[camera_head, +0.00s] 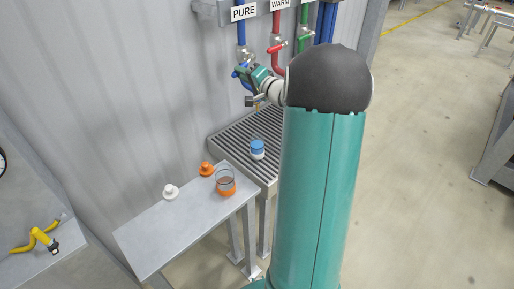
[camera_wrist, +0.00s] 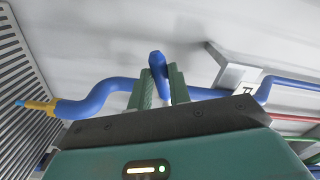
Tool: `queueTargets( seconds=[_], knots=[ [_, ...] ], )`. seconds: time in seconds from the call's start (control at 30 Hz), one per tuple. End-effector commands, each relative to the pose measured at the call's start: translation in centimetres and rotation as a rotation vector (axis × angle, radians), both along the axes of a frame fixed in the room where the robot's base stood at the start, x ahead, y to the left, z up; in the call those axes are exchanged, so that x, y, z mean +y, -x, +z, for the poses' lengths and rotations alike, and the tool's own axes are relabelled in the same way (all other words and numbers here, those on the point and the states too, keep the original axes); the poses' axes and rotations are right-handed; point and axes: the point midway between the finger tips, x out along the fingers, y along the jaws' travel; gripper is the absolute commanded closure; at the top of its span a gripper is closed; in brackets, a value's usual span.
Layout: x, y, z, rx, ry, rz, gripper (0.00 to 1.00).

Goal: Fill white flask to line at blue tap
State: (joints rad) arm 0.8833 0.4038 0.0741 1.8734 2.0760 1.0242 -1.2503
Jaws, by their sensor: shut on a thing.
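The blue tap hangs from the blue pipe (camera_head: 241,32) under the PURE sign. In the wrist view its blue handle (camera_wrist: 157,62) stands between my gripper's green fingers (camera_wrist: 160,88), which are shut on it. In the head view my gripper (camera_head: 243,72) is at the tap. The tap's yellow spout (camera_wrist: 40,106) shows at left in the wrist view, with a small light-blue bit at its end; I cannot tell if water runs. The white flask (camera_head: 257,155) stands upright on the grated drain, below the spout, and looks blue above its white base. Its line is too small to see.
A grey side table (camera_head: 150,240) holds an orange-based flask (camera_head: 225,186), an orange stopper (camera_head: 206,169) and a white stopper (camera_head: 170,191). The slatted drain (camera_head: 232,139) is otherwise clear. Red (camera_head: 276,45) and green (camera_head: 304,42) taps are to the right of the blue one.

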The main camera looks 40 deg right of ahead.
Motion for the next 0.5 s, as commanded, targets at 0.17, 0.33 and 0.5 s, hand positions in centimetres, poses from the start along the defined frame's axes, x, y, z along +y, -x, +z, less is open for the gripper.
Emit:
queueTargets(
  seconds=[0.17, 0.33, 0.5],
  knots=[
    [0.3, 0.1, 1.6, 0.001, -0.179, -0.004, 1.00],
    [0.3, 0.1, 1.9, 0.003, -0.231, -0.005, 1.00],
    [0.3, 0.1, 1.8, 0.003, -0.230, -0.004, 1.00]
  ],
)
